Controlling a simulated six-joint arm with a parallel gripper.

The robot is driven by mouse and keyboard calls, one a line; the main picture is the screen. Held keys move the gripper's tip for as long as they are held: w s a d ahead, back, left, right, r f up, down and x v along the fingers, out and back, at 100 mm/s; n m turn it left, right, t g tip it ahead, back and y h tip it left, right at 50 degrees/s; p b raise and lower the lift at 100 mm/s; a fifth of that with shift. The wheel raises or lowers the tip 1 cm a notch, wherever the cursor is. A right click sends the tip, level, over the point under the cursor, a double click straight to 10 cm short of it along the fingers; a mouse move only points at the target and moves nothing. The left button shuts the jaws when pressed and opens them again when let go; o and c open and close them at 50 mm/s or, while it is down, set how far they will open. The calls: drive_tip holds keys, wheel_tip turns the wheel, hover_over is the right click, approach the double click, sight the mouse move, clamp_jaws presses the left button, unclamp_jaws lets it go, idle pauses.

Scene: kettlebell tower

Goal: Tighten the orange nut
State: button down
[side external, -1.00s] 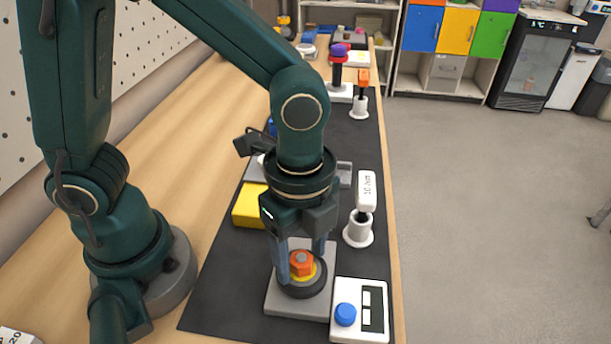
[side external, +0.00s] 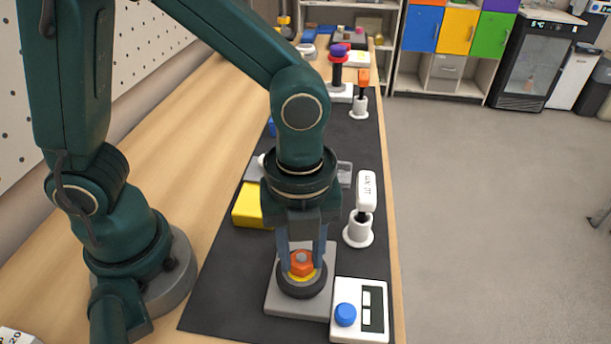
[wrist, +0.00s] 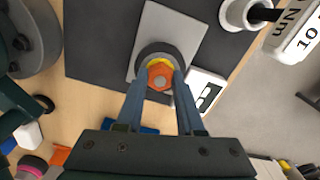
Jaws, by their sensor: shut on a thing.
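The orange nut (side external: 302,264) is a hexagon with a grey bolt end in its centre. It sits over a yellow ring (side external: 301,279) inside a black round collar (side external: 303,291) on a grey plate (side external: 274,302). My gripper (side external: 302,269) points straight down with one blue-grey finger on each side of the nut, shut on it. The wrist view shows the nut (wrist: 160,76) between the two fingertips, the yellow ring partly visible at its far side. The finger contacts are partly hidden.
A white box with a blue knob and dark display (side external: 362,310) stands close right of the plate. A white-handled tool labelled 10 Nm (side external: 366,190) stands in a white holder (side external: 358,232) behind it. A yellow block (side external: 250,206) lies behind left. The black mat is bare left of the plate.

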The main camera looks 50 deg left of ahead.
sight(301, 256)
drive_tip(key=shift+m, duration=1.2)
drive_tip(key=c, duration=0.6)
unclamp_jaws()
drive_tip(key=shift+r, duration=0.1)
drive_tip(key=shift+r, duration=2.95)
